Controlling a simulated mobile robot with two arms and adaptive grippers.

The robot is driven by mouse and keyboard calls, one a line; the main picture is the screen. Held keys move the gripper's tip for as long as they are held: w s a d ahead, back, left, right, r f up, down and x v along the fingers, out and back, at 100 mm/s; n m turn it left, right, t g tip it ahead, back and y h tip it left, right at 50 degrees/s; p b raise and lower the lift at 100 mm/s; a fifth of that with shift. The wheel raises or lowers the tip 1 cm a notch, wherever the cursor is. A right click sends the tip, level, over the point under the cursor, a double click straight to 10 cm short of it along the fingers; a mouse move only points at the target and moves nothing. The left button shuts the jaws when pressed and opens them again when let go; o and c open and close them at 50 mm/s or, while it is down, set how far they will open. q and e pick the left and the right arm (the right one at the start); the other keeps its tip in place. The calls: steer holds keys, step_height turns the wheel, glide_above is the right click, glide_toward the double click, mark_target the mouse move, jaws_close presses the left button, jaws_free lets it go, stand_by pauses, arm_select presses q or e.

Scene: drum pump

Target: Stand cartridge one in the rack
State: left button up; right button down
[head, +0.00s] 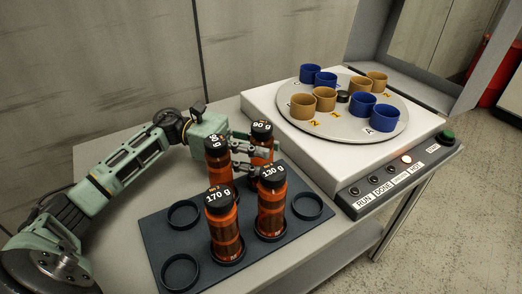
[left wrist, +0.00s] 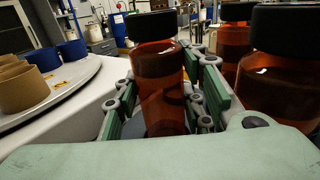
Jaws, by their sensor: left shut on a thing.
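The rack (head: 154,237) is a dark flat tray with round rings on the table. Several amber cartridges with black caps are at it. The 170 g cartridge (head: 224,230) and the 130 g cartridge (head: 271,205) stand upright in front rings. Another cartridge (head: 217,160) stands behind them, its label partly unreadable. My left gripper (head: 258,154) is shut around the upright 90 g cartridge (head: 262,131) at the rack's back side. In the left wrist view the held cartridge (left wrist: 158,85) is between the fingers. Its base is hidden, so I cannot tell whether it touches the rack. My right gripper is out of view.
Empty rings show at the rack's left (head: 184,214), front left (head: 180,271) and right (head: 307,206). A white machine (head: 300,150) with a round turntable (head: 352,136) carrying blue and tan cups stands at the right. Neighbouring cartridges stand close to my left gripper.

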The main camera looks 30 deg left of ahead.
arm_select(q)
steer(key=o, duration=0.8)
steer(key=shift+o, duration=0.5)
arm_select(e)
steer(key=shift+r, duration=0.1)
arm_select(q)
steer(key=shift+a, duration=0.4)
steer(key=s+a+b, duration=0.1)
steer(key=a, duration=1)
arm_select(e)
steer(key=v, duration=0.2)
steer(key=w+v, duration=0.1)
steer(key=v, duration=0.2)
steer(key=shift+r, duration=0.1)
